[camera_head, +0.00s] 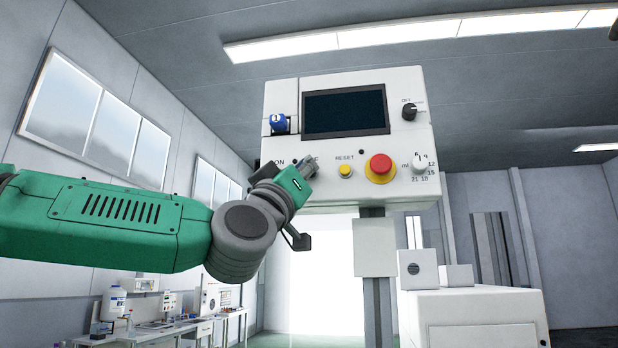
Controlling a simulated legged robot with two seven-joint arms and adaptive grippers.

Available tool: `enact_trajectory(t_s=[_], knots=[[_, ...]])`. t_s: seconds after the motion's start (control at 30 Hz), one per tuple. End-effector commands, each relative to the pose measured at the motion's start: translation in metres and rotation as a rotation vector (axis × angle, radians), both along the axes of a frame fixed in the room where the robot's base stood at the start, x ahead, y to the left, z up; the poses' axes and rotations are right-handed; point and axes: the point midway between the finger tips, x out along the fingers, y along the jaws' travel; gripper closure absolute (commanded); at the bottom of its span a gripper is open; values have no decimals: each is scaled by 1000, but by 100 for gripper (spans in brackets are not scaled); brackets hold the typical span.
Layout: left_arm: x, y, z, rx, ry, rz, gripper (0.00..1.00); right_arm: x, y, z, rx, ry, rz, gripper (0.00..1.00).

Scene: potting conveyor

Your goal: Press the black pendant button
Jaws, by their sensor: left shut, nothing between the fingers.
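The white control pendant (350,84) hangs ahead of me on a grey post, with a dark screen in its face. My left gripper (312,166) is shut and empty at the panel's lower left, in front of a partly covered label right of "ON". I cannot tell whether its tips touch the panel. I cannot clearly make out the black button; that patch is hidden by my gripper. A yellow reset button (345,171) and a red emergency stop button (380,168) sit right of the gripper.
A black knob (409,112) and a white dial (419,162) are on the panel's right side. A blue switch (278,122) is at its upper left. A white machine housing (475,305) stands lower right. A cluttered bench (160,334) is far left.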

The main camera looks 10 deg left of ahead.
Motion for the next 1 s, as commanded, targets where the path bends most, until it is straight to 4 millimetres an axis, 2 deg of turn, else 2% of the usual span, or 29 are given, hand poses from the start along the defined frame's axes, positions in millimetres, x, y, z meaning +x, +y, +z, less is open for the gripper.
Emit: enact_trajectory(t_s=[0.43,0.8,1.0], knots=[[-5,0,0,-2,-1,2,100,0,0,-4,0,0,0,100],[-41,0,-1,-3,-3,2,100,0,0,-24,0,0,0,100],[-52,0,-1,-2,0,3,100,0,0,-28,0,0,0,100]])
